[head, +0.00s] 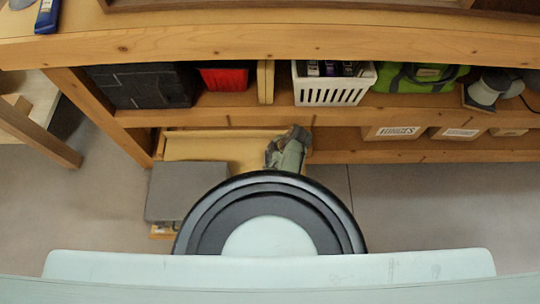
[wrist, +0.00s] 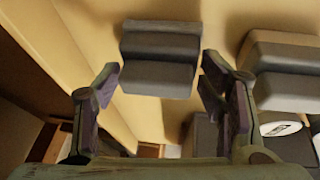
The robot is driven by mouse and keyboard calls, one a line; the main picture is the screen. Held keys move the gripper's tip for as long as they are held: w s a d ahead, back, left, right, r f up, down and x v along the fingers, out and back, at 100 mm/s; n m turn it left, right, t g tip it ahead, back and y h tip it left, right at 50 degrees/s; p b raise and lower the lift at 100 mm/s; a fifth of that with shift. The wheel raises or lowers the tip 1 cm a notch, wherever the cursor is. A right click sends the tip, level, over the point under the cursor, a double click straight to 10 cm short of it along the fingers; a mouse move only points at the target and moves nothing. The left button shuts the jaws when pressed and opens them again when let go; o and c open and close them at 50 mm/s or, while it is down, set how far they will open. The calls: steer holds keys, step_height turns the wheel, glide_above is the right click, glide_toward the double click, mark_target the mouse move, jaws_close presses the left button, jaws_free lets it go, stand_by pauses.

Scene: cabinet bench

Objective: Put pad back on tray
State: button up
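In the wrist view my gripper (wrist: 161,76) is open, one finger at each side of a dark grey stepped block (wrist: 160,60). Small gaps show between the fingers and the block. The block lies on or against a pale wooden surface (wrist: 85,25); it may be the pad, but I cannot tell for sure. A second grey block (wrist: 285,65) lies to the right. In the head view my gripper (head: 292,138) is in front of the low shelf, over a pale wooden panel (head: 210,146). No tray can be clearly made out.
A grey flat-topped box (head: 187,190) stands at the left of my base. Shelves hold a black case (head: 145,86), a red bin (head: 224,79), a white basket (head: 331,88) and a green bag (head: 420,77). In the wrist view, a dark box with a white label (wrist: 281,128) is at lower right.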

steer(key=o, duration=0.3)
steer(key=shift+r, duration=0.1)
steer(key=shift+r, duration=0.2)
steer(key=v, duration=1.1)
steer(key=shift+d+r+p, duration=0.2)
steer(key=shift+r+p, duration=0.1)
steer(key=shift+d, duration=0.1)
